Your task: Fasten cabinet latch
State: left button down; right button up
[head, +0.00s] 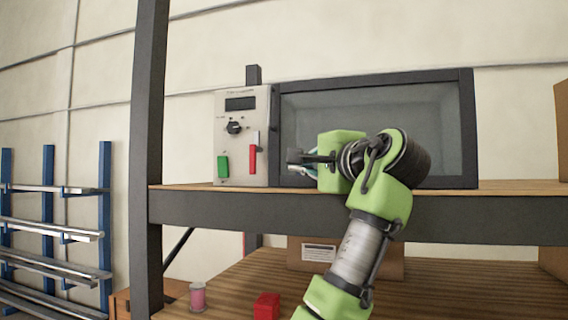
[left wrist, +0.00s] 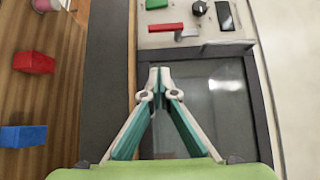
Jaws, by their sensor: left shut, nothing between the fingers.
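The cabinet (head: 375,82) is a dark-framed box with a grey glass front, standing on the shelf; its glass front also fills much of the left wrist view (left wrist: 225,95). A pale control panel (head: 226,135) joins its left side. On the panel is a red lever (head: 252,160) with a grey part above it, likely the latch; it also shows in the left wrist view (left wrist: 179,35). My left gripper (head: 292,158) is shut and empty in front of the cabinet's left edge, pointing at the panel. Its fingertips (left wrist: 158,72) are apart from the lever. My right gripper is out of view.
The panel also has a green switch (head: 223,167), a black knob (head: 235,127) and a dark display (head: 240,104). A dark post (head: 148,150) stands to the left. The lower shelf holds a red block (head: 266,306), a pink spool (head: 198,297) and a cardboard box (head: 390,262).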

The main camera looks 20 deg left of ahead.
aim_at(256, 152)
pick_arm(q)
jog(key=p+x, duration=0.2)
jog(key=x, duration=0.2)
jog(key=p+x, duration=0.3)
jog(key=x, duration=0.2)
jog(key=shift+a+r, duration=0.1)
jog(key=shift+r, duration=0.1)
jog(key=shift+s+a+f+p, duration=0.15)
jog(key=shift+a+p, duration=0.45)
jog(key=shift+a, duration=0.6)
jog(key=shift+s+a+f, duration=0.1)
jog(key=shift+s+a, duration=0.05)
jog(key=shift+a, duration=0.55)
